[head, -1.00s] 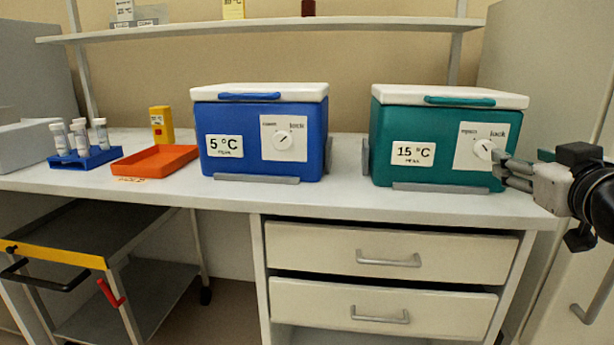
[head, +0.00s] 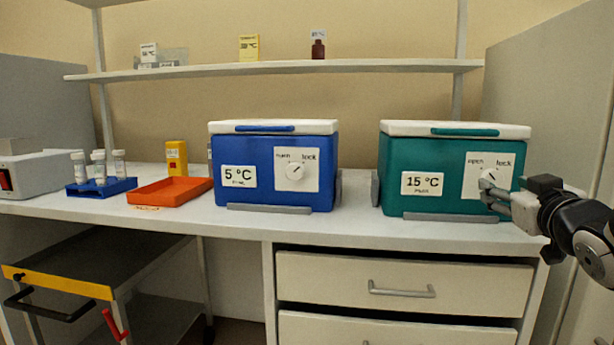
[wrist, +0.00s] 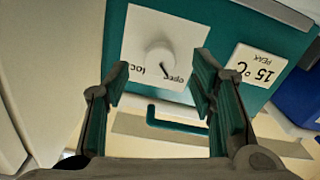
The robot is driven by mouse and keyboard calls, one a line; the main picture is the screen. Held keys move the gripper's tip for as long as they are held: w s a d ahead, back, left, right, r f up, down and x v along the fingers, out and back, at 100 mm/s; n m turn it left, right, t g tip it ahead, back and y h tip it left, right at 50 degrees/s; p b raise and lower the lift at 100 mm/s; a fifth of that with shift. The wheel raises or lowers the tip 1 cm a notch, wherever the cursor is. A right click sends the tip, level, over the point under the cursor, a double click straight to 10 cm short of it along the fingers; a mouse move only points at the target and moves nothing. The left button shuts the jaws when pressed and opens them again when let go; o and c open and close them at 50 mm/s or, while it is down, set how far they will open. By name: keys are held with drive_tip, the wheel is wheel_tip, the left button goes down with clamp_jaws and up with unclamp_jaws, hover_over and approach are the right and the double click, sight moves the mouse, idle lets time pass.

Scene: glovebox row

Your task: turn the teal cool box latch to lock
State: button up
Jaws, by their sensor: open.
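The teal cool box (head: 398,178) with a white lid and a "15 °C" label stands at the right of the bench. Its latch is a round white knob (head: 487,176) on a white plate (head: 472,182) marked open and lock. In the wrist view, which is upside down, the knob (wrist: 160,57) shows with its dark mark pointing toward "open". My gripper (head: 485,195) is in front of the plate, by the lower part of the knob. In the wrist view the open fingers (wrist: 160,72) stand on either side of the knob, which appears ahead of them, with nothing held.
A blue cool box (head: 225,155) marked "5 °C" stands to the left, its knob mark toward "lock". An orange tray (head: 170,191) and a blue tube rack (head: 100,188) are farther left. A shelf (head: 280,69) runs above; a grey wall panel stands right.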

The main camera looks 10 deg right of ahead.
sight(495, 182)
drive_tip(key=shift+b+x, duration=0.4)
drive_tip(key=shift+x, duration=2)
drive_tip(key=c, duration=1.2)
